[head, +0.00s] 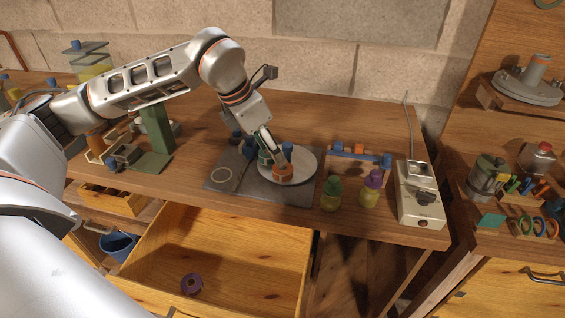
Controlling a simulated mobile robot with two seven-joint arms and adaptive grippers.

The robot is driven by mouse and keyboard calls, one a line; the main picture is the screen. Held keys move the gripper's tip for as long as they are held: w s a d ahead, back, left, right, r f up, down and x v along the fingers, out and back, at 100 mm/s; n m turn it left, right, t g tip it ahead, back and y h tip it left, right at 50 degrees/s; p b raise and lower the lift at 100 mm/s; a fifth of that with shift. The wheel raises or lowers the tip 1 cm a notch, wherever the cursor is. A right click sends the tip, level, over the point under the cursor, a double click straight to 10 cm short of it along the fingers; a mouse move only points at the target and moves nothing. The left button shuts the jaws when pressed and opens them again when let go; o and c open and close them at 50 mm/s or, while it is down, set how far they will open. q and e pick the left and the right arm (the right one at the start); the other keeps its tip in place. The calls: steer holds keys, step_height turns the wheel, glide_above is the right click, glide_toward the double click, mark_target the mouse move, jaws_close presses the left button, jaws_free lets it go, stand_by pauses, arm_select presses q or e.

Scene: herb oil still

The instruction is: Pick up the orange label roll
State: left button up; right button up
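My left gripper (270,150) reaches down from the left arm over a pale round plate (303,167) on a dark grey mat (236,184). A small orange object (283,170), which looks like the orange label roll, sits on the plate right under the fingertips. The fingers hide part of it. I cannot tell whether they touch it, or whether they are open or shut. Blue and green pieces stand close around the fingers. My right gripper is not in view.
A purple roll (191,284) lies in the open drawer (232,245) below the bench. Green-topped (331,194) and purple-topped (371,188) bottles, a small rack (358,156) and a pale device (419,196) stand right of the mat. A green stand (157,140) is at left.

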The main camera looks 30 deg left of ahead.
mark_target(283, 172)
arm_select(q)
steer(key=shift+x, duration=1.2)
steer(key=x, duration=0.5)
steer(key=c, duration=0.9)
